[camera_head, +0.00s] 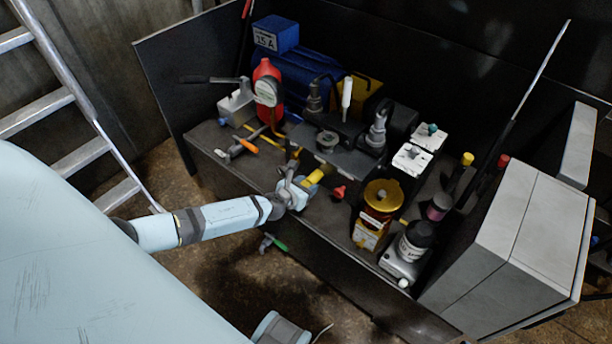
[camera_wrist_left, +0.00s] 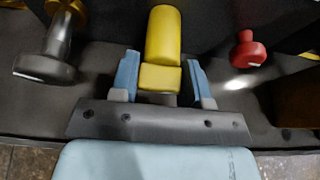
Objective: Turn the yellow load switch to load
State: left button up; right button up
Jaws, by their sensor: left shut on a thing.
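The yellow load switch (camera_head: 317,176) shows as a short yellow handle near the front edge of the dark bench. In the left wrist view the yellow switch (camera_wrist_left: 163,38) points straight away from me, with a blocky near end. My left gripper (camera_head: 299,190) reaches it from the left and front. The contact faces and the switch's base are partly hidden. No load marking is readable.
A red knob (camera_head: 339,192) stands just right of the switch, also in the left wrist view (camera_wrist_left: 249,50). A grey metal fitting (camera_wrist_left: 50,55) is close on the left. An amber jar (camera_head: 382,197), a red bottle (camera_head: 267,92) and a grey cabinet (camera_head: 515,240) crowd the bench (camera_head: 230,160).

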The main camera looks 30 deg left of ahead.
pick_arm(q)
jog(key=o, duration=0.9)
jog(key=p+v, duration=0.3)
jog(key=v, duration=1)
jog(key=shift+s+r, duration=0.15)
jog(key=shift+s, duration=0.25)
pick_arm(e)
jog(key=shift+d+r, duration=0.15)
jog(key=shift+d, duration=0.15)
jog(key=shift+s, duration=0.1)
